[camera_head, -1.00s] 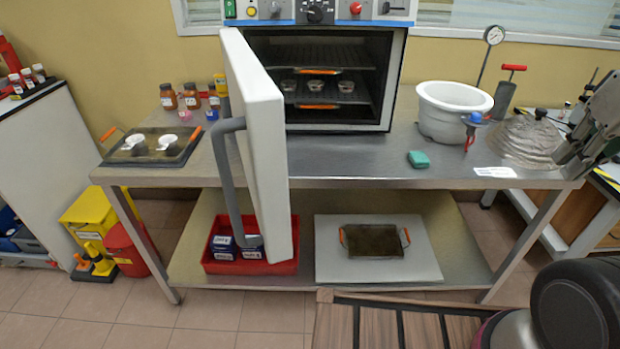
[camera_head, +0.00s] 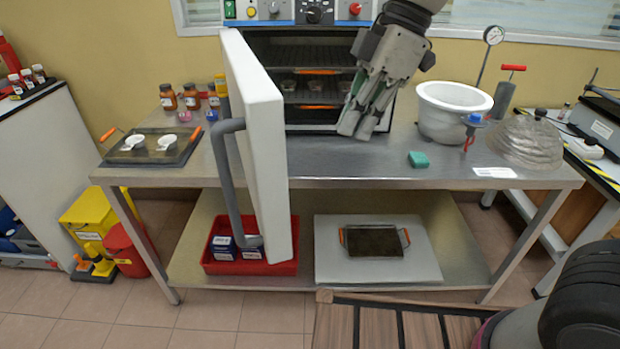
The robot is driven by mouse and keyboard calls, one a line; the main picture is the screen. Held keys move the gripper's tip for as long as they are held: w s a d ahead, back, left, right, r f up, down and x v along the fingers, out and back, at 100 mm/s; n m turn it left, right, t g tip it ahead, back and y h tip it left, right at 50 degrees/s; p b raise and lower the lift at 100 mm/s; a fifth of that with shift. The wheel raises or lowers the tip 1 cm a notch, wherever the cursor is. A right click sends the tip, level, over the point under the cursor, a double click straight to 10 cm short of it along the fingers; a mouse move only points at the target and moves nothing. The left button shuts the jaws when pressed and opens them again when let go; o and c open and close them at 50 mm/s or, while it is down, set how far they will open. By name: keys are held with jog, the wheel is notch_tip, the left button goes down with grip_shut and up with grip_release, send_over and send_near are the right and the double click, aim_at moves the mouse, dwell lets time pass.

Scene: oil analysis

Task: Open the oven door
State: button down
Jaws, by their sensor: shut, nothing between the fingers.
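The oven (camera_head: 255,34) stands at the back of the steel table. Its white door (camera_head: 268,150) is swung wide open toward me on the left side, with a grey curved handle (camera_head: 226,180) on its outer face. Inside the oven are racks (camera_head: 310,98) with small dishes, partly hidden. My gripper (camera_head: 355,134) is shut and empty, pointing down in front of the right side of the oven opening. It is to the right of the door and apart from it and the handle.
A white pot (camera_head: 450,112), a green block (camera_head: 419,159) and a glass lid (camera_head: 525,142) are on the table at right. A tray with white cups (camera_head: 152,148) sits at left. The lower shelf holds a red bin (camera_head: 250,262) and a small tray (camera_head: 374,241).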

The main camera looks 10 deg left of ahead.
jog(key=s+a+f+n, duration=0.2)
jog(key=s+a+f, duration=0.1)
jog(key=a+f, duration=0.4)
notch_tip(320, 180, down, 2)
jog(key=shift+s+f, duration=0.15)
jog(key=shift+s, duration=0.2)
dwell(0.3)
jog(key=s+a+m, duration=0.2)
jog(key=s+a, duration=0.2)
jog(key=a, duration=1)
jog(key=s+a+m+t, duration=0.1)
jog(key=s+a, duration=0.4)
jog(key=a, duration=0.9)
jog(key=shift+s+a+m+y, duration=0.15)
jog(key=shift+s+m+y, duration=0.15)
jog(key=shift+m, duration=0.2)
